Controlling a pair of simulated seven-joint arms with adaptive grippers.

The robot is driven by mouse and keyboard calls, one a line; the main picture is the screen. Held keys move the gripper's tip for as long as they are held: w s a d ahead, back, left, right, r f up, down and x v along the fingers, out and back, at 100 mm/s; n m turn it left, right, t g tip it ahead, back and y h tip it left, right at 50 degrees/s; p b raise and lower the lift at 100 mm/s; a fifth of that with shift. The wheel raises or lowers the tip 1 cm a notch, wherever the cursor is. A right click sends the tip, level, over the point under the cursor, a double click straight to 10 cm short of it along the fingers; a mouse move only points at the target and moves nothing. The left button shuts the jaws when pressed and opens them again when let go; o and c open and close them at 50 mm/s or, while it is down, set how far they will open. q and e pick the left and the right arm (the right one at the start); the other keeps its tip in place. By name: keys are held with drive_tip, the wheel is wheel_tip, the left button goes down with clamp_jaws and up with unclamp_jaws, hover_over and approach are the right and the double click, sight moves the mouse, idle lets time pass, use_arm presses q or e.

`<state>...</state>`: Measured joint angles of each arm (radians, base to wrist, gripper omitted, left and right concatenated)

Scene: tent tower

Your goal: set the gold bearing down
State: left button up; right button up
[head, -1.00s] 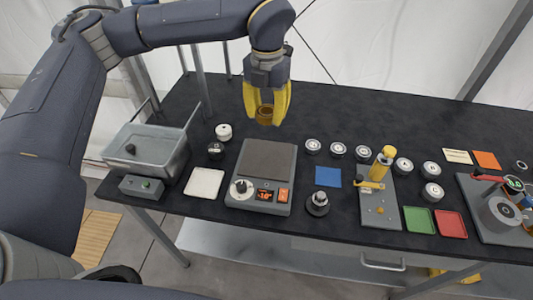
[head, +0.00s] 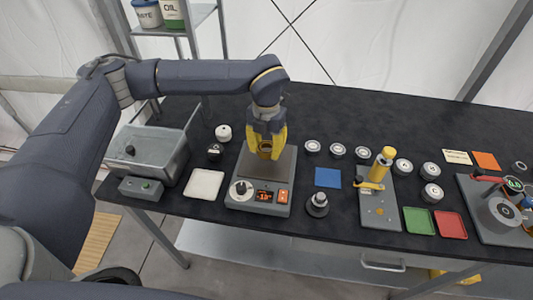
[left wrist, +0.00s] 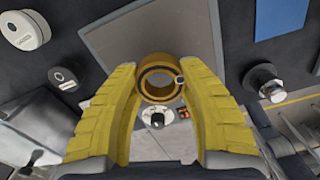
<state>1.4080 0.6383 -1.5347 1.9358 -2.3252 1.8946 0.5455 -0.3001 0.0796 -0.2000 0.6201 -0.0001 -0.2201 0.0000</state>
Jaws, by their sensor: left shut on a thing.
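The gold bearing (head: 265,150) is a ring held between the yellow fingers of my left gripper (head: 266,148). In the left wrist view the bearing (left wrist: 159,77) sits between the fingertips of the left gripper (left wrist: 160,85), with its hole facing the camera. The gripper is shut on it, over the grey plate of the scale (head: 262,173). The scale's plate also shows in the left wrist view (left wrist: 118,36). I cannot tell whether the bearing touches the plate. The scale's front has a dial and a lit orange display. My right gripper is not in view.
A grey metal bin (head: 150,152) and a white tray (head: 204,184) are left of the scale. A blue square (head: 328,177) and a small metal knobbed weight (head: 317,204) are to its right. A yellow-handled press (head: 380,190) stands farther right. The black table behind is clear.

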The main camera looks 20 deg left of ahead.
use_arm(q)
drive_tip(key=shift+f, duration=1.3)
drive_tip(key=shift+f, duration=0.1)
drive_tip(key=o, duration=1.3)
drive_tip(key=shift+c, duration=0.2)
wheel_tip(320, 180, up, 12)
